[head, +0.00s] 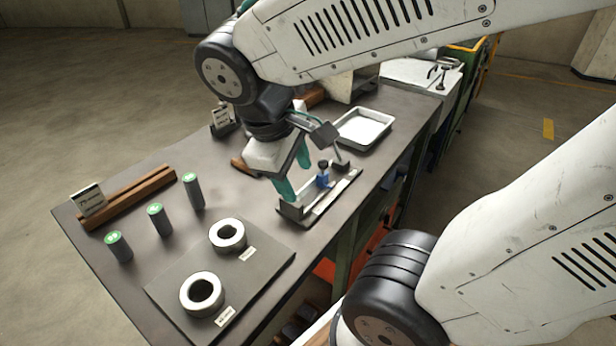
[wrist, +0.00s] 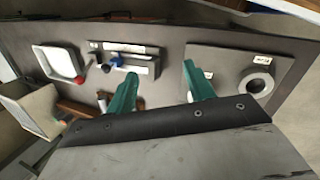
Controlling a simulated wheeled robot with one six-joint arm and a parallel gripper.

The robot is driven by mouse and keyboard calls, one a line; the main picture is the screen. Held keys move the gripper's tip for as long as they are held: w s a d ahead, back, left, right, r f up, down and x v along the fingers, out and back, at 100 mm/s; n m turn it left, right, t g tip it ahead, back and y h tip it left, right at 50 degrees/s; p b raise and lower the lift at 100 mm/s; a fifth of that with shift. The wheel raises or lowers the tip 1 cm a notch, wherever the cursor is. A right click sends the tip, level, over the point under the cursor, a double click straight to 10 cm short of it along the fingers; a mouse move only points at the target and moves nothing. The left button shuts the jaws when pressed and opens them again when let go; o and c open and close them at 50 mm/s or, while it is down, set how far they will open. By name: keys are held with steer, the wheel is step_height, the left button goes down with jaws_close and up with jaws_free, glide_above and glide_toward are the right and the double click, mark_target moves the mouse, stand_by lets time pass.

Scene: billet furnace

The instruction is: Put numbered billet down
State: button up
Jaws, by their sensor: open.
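Three dark cylindrical billets with green tops stand upright in a row on the left of the dark bench: a front one (head: 119,248), a middle one (head: 160,221) and a rear one (head: 194,192). White marks on the tops are too small to read. My gripper (head: 294,173), with teal fingers, is open above the bench, right of the billets and close by a grey fixture with a blue part (head: 322,179). In the wrist view my gripper (wrist: 160,85) has its fingers apart, with no billet between them.
A dark plate (head: 172,284) with two pale rings (head: 202,294) lies at the front of the bench (head: 140,181). A wooden rack (head: 135,197) with a card is at left. A white-lined tray (head: 362,127) lies behind the fixture.

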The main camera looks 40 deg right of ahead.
steer(key=s+m+y, duration=0.1)
steer(key=s+a+r+m+t+y, duration=0.1)
steer(key=s+m, duration=0.1)
steer(key=s+r+m+y, duration=0.1)
steer(key=m, duration=0.1)
steer(key=shift+s+a+y, duration=0.15)
steer(key=shift+s+y, duration=0.15)
steer(key=shift+s, duration=0.05)
steer(key=shift+o, duration=0.5)
stand_by(0.5)
